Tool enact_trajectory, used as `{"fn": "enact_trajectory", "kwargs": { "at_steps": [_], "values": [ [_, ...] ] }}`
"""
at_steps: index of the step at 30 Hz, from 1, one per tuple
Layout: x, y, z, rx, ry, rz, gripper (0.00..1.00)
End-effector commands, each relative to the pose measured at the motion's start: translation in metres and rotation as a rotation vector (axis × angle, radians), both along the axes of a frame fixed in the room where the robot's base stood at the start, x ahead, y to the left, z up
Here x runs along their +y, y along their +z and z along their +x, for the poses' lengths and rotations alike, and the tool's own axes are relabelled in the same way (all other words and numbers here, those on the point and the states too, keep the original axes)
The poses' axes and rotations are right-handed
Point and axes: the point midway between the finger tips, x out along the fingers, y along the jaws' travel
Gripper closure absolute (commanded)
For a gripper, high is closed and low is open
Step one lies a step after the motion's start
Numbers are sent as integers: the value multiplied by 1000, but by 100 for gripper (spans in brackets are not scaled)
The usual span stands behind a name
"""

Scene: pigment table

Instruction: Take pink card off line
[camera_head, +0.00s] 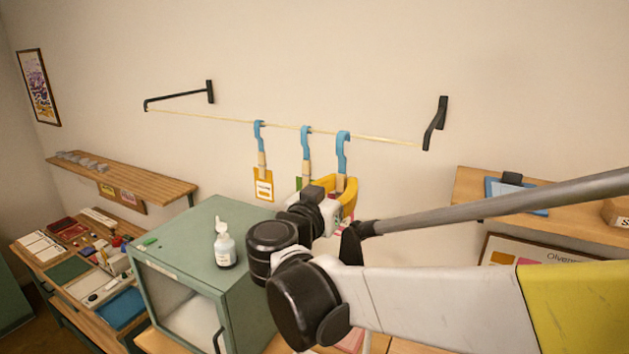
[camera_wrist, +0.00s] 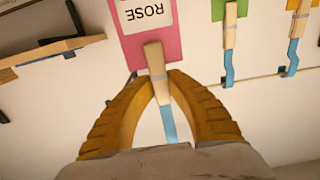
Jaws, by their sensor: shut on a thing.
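The pink card (camera_wrist: 133,52), labelled ROSE, appears upside down in the wrist view. A wooden clip (camera_wrist: 155,62) grips its edge, and a blue hook (camera_wrist: 168,124) runs from the clip towards the line. In the head view, this is the rightmost blue hook (camera_head: 343,150) on the line (camera_head: 385,137); my arm hides most of the card. My gripper (camera_wrist: 158,76) has its yellow fingers closed on both sides of the wooden clip. The hook still reaches the line in the head view.
An orange card (camera_head: 263,186) and a mostly hidden green card (camera_wrist: 222,10) hang to the left on the same line. Black brackets (camera_head: 435,122) hold the line. A green cabinet (camera_head: 190,240) with a bottle (camera_head: 225,247) stands below left. A shelf (camera_head: 465,190) is at right.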

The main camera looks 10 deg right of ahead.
Motion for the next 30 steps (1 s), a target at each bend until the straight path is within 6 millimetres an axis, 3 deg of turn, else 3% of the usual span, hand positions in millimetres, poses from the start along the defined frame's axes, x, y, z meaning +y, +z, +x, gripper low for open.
{"fn": "enact_trajectory", "kwargs": {
  "at_steps": [18, 30],
  "values": [
    [19, 0, -26, 0, 0, 0, 100],
    [21, 0, -30, 0, 0, 0, 100]
  ]
}}
